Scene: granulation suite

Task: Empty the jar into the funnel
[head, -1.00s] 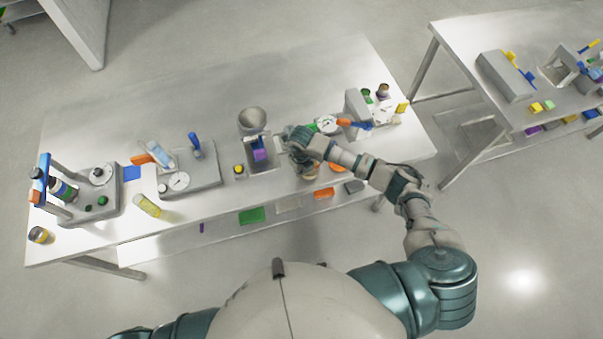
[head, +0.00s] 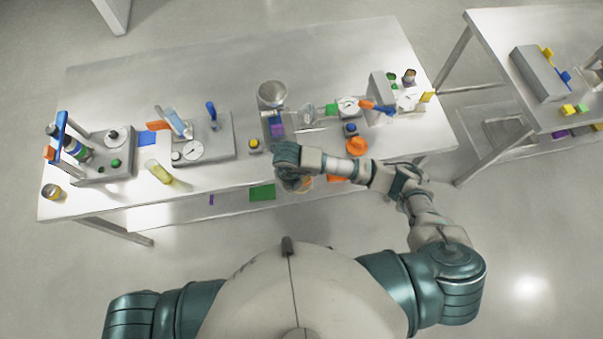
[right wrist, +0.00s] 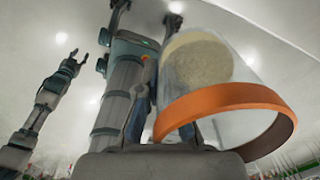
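The funnel (head: 271,94) is a grey, bowl-like cone standing open side up near the middle of the bench. My right gripper (head: 290,167) is over the bench's near edge, on my side of the funnel and apart from it. It is shut on the jar (head: 299,184), mostly hidden under the gripper in the head view. In the right wrist view the jar (right wrist: 222,85) is clear with an orange rim, tilted, with beige powder at the end away from the rim. My left gripper (right wrist: 73,64) looks small, open and empty in the right wrist view, far from the jar.
A grey holder with a purple block (head: 277,127) stands just in front of the funnel. An orange disc (head: 357,146) and a blue-topped bottle (head: 351,129) are to its right. A yellow-topped bottle (head: 254,146) and a grey scale (head: 205,145) are to its left.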

